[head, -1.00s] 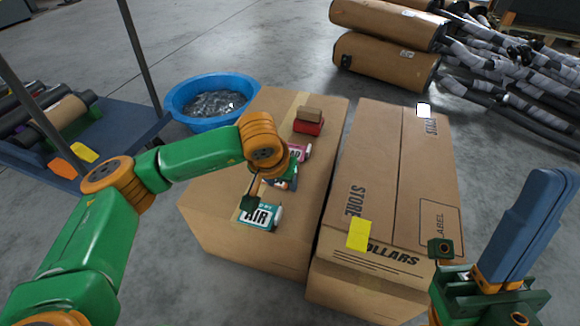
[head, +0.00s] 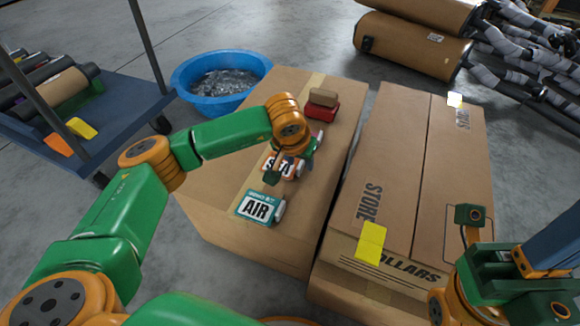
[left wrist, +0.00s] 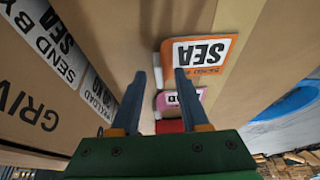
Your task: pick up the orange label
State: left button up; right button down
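The orange label (head: 291,167), marked SEA, lies on the left cardboard box, partly hidden by my left gripper (head: 275,175) in the head view. In the left wrist view the orange label (left wrist: 205,52) is just beyond my left gripper's fingertips (left wrist: 160,74). The fingers are apart, with a white piece at the label's edge near the gap; contact cannot be told. My right gripper (head: 550,245) is at the right edge, its blue fingers cut off by the frame.
A teal AIR label (head: 260,207) lies nearer, and a pink label (left wrist: 180,101) and red block (head: 321,109) lie beyond. A second box (head: 400,170) carries a yellow label (head: 370,243). A blue tub (head: 220,82) and cart (head: 110,125) stand left.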

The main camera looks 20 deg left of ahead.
pick_arm(q)
grip_shut()
